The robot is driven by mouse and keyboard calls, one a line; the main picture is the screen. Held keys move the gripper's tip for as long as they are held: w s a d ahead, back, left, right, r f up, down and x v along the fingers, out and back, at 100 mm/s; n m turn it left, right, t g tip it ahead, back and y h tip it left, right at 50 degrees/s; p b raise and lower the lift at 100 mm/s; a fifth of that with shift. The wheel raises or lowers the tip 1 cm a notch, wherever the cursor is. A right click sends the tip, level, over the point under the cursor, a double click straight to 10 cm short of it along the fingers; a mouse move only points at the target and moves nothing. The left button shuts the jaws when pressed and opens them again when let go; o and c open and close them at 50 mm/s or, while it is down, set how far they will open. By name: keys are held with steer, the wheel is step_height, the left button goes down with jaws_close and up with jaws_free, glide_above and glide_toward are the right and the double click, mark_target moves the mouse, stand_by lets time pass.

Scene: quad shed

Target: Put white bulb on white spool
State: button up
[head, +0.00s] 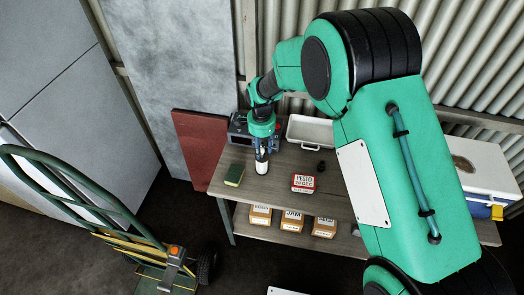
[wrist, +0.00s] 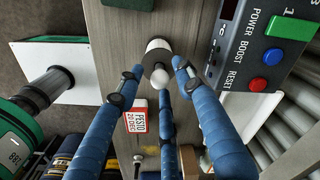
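The white bulb (wrist: 160,79) shows as a small round white ball between my gripper's three blue fingers in the wrist view. A wider white round thing, apparently the white spool (wrist: 157,45), is directly behind and below it; whether the two touch I cannot tell. My gripper (wrist: 158,70) is open around the bulb, with visible gaps at the left and right fingertips.
The wooden table (head: 280,172) holds a green-yellow sponge (head: 234,175), a red-and-white box (head: 303,183), a small dark object (head: 321,166) and a white tray (head: 310,131). A control box (head: 238,128) stands close behind my gripper. A hand truck (head: 90,205) is at left.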

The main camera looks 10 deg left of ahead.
mark_target(262, 149)
step_height(262, 149, up, 10)
steer(key=p, duration=0.1)
stand_by(0.4)
steer(key=shift+s, duration=0.1)
stand_by(0.4)
steer(key=s+d+r+n+t, duration=0.15)
steer(key=s+d+r, duration=0.35)
steer(key=d+r, duration=0.55)
steer(key=s+d+r+n+t, duration=0.15)
steer(key=s+d+r, duration=0.35)
steer(key=d+r, duration=0.6)
steer(key=s+d+r+n+t, duration=0.1)
steer(key=s+d+r+n, duration=0.1)
steer(key=s+d, duration=0.5)
steer(key=s+d+r+n+t, duration=0.1)
steer(key=s+d+r+n, duration=0.2)
steer(key=s+d, duration=0.4)
steer(key=s+r, duration=0.1)
steer(key=s, duration=0.8)
steer(key=shift+d+r+n, duration=0.25)
steer(key=shift+r+n, duration=0.05)
